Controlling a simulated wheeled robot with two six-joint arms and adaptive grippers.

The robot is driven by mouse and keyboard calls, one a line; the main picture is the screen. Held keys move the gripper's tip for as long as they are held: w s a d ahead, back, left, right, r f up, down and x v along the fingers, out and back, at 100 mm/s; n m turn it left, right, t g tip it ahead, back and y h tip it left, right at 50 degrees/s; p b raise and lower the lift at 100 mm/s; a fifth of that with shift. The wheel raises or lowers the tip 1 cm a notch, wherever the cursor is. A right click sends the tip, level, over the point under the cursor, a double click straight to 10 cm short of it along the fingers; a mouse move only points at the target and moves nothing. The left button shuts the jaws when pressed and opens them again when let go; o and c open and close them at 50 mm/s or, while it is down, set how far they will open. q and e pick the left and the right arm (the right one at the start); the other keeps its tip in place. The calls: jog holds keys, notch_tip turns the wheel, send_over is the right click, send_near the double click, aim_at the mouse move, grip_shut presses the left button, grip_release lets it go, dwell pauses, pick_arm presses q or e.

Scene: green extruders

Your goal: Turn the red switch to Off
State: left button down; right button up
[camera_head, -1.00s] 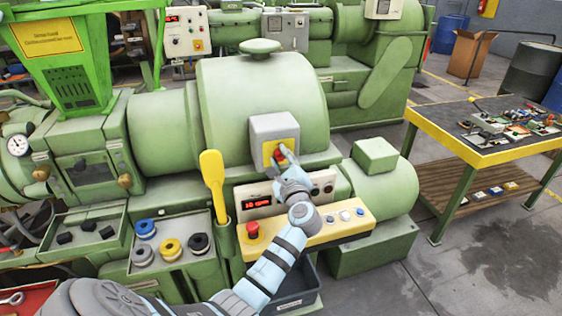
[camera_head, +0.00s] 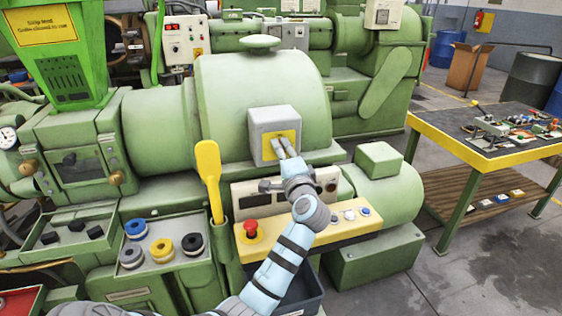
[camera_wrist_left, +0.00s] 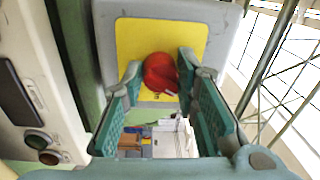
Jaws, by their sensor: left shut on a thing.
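The red switch (camera_wrist_left: 160,73) is a round knob on a yellow plate (camera_wrist_left: 200,33) on the front of a grey box (camera_head: 262,123). The box is fixed to the green extruder's large housing. In the head view the knob is hidden behind my fingers. My left gripper (camera_head: 281,147) reaches up to the yellow plate from below. In the left wrist view its two teal-padded fingers stand on either side of the knob, and the gripper (camera_wrist_left: 160,67) is shut on it. The knob's exact turn angle and the plate's lettering are not clear. My right gripper is out of view.
A yellow ledge below holds a red mushroom button (camera_head: 251,228) and several small buttons. A yellow paddle-shaped handle (camera_head: 209,178) stands left of the arm. A dark bin (camera_head: 300,297) is under the ledge. A workbench (camera_head: 455,140) with parts is at the right, with open floor before it.

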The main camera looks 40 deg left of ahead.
pick_arm(q)
jog(key=n+b, duration=0.3)
jog(key=n, duration=0.1)
jog(key=shift+f, duration=0.1)
jog(key=shift+r+n+b, duration=0.2)
jog(key=shift+n+b, duration=0.6)
jog(key=shift+n, duration=0.3)
jog(key=shift+r, duration=0.1)
jog(key=shift+w, duration=0.1)
jog(key=c, duration=1.6)
grip_release()
jog(key=o, duration=0.4)
jog(key=shift+w, duration=0.1)
jog(key=shift+c, duration=0.2)
jog(key=shift+d, duration=0.1)
